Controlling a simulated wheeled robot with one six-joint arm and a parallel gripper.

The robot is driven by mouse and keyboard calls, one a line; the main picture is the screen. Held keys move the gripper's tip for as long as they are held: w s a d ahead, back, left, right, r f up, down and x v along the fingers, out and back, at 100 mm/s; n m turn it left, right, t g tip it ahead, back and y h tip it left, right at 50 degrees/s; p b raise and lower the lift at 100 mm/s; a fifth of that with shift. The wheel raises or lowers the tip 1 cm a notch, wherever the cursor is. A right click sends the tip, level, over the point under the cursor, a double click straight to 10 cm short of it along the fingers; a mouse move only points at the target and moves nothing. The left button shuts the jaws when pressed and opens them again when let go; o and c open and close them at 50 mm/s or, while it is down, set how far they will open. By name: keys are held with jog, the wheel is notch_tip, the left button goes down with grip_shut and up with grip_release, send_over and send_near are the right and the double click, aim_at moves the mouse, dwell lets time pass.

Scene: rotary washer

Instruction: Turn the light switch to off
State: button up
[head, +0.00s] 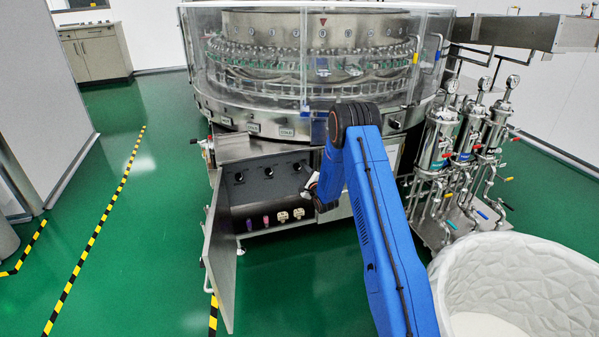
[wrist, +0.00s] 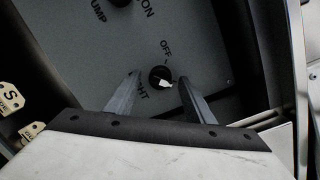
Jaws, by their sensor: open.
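The light switch (wrist: 159,76) is a round black knob with a white pointer on a dark grey panel (wrist: 200,30). In the wrist view, "OFF" is printed above it, and a label ending in "GHT" is partly hidden by a finger. The white pointer is toward the lower right, away from the "OFF" print. My gripper (wrist: 160,78) is open, with one finger on each side of the knob; I cannot tell whether they touch it. In the head view, the panel (head: 262,205) shows several knobs, and my arm partly covers its right side.
An open cabinet door (head: 221,255) stands left of the panel. Another black knob (wrist: 122,2) is at the top of the wrist view. Keys or tags (wrist: 10,98) show at its left edge. Filter housings (head: 440,140) and a white tub (head: 520,280) stand to the right.

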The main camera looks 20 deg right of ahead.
jog(key=shift+w+a, duration=0.1)
jog(key=shift+w, duration=0.25)
jog(key=shift+c, duration=0.4)
jog(key=c, duration=1)
